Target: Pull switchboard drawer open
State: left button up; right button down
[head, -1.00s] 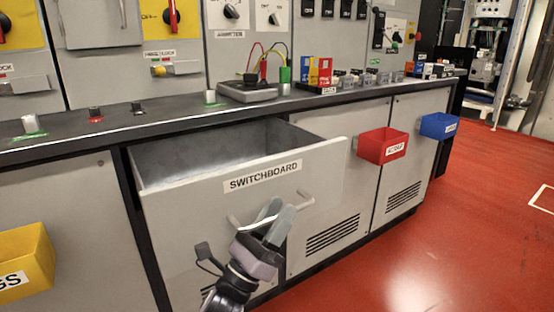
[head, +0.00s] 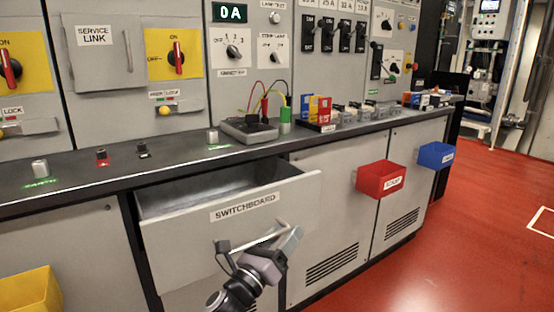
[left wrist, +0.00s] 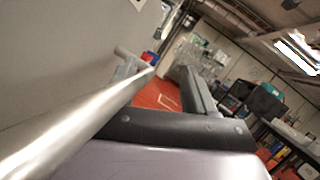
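The switchboard drawer (head: 180,250) is pulled partway out below the counter, with its inside partly visible. A bar handle (head: 262,240) crosses its front under the SWITCHBOARD label. My left gripper (head: 288,240) is at the right part of this handle. In the left wrist view the fingers (left wrist: 165,85) stand apart with a gap between them. The shiny handle bar (left wrist: 75,125) runs diagonally close in front of the palm, past the left finger. I cannot tell whether the fingers touch it. My right gripper is not in view.
A red bin (head: 378,180) and a blue bin (head: 436,156) hang right of the drawer, a yellow bin (head: 30,290) left. Red floor (head: 480,220) is clear at right.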

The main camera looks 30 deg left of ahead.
pick_arm(q)
jog(key=s+d+r+m+t+h, duration=0.1)
jog(key=s+r, duration=0.3)
jog(key=r, duration=0.6)
jog(key=s+d+r+m+t+h, duration=0.2)
jog(key=s+d+r+t+h, duration=0.1)
jog(key=r, duration=0.7)
jog(key=shift+s+r+m, duration=0.2)
jog(key=shift+s+m, duration=0.1)
jog(key=shift+s, duration=0.25)
jog(key=w+a+f+n+g+y, duration=0.1)
jog(key=w+f, duration=0.1)
jog(key=f, duration=0.4)
jog(key=w+a+f+n+g+y, duration=0.1)
jog(key=w+f, duration=0.2)
jog(key=f, duration=0.4)
jog(key=w+a+f+n+g+y, duration=0.1)
jog(key=w+a+f+g+y, duration=0.1)
jog(key=f, duration=0.4)
jog(key=shift+w+f, duration=0.25)
jog(key=shift+w, duration=0.45)
jog(key=s+a+f+b, duration=0.1)
jog(key=s+f+b, duration=0.4)
jog(key=s+f, duration=0.1)
jog(key=shift+s+a+f+n, duration=0.2)
jog(key=shift+a+f+n, duration=0.05)
jog(key=shift+n, duration=0.05)
jog(key=shift+b, duration=0.3)
jog(key=shift+c, duration=0.2)
